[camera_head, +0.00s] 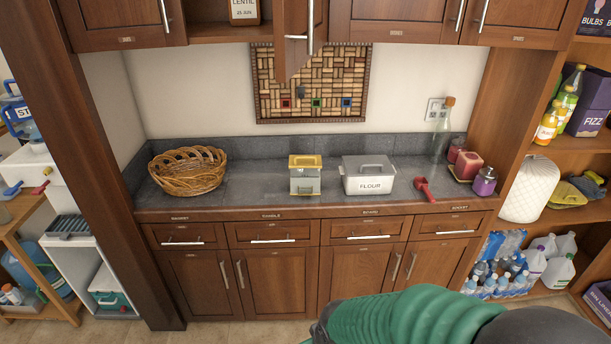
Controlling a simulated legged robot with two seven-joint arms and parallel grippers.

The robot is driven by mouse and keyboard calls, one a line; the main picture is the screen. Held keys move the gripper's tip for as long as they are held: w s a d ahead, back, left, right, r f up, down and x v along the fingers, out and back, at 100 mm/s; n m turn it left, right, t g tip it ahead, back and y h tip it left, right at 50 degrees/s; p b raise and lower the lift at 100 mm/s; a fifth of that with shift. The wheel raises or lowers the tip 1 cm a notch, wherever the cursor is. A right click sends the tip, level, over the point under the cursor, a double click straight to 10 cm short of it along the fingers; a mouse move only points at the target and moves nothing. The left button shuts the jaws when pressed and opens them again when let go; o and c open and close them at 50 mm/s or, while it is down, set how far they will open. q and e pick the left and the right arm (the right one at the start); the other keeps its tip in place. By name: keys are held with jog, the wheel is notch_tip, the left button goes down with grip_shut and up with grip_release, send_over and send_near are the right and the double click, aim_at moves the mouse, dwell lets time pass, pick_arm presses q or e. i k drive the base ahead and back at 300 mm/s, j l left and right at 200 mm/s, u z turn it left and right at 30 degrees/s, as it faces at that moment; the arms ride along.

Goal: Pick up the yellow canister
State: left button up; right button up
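A small canister (305,181) with a yellow lid and a pale grey body stands upright on the dark stone counter. It sits between a wicker basket and a white flour bin, apart from both. My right arm, in a green ribbed sleeve, comes in at the bottom right. A dark part at its left end (322,327) may be the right gripper; its fingers cannot be made out. It is low in the view, below and well apart from the canister. My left gripper is not in view.
The wicker basket (188,171) is left of the canister and the flour bin (368,176) close on its right. A red scoop (425,189), candles (467,164) and a glass bottle (441,135) are farther right. An open cabinet door (297,40) hangs above. Counter in front of the canister (300,204) is clear.

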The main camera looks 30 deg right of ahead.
aim_at(303, 181)
jog(key=i+j+z, duration=0.1)
jog(key=i, duration=0.35)
jog(key=i+j+z, duration=0.15)
jog(key=i, duration=0.35)
jog(key=i+j+z, duration=0.1)
jog(key=i, duration=0.35)
jog(key=i+j+z, duration=0.15)
jog(key=i+j, duration=0.2)
jog(key=i+l+z, duration=0.1)
jog(key=i, duration=0.55)
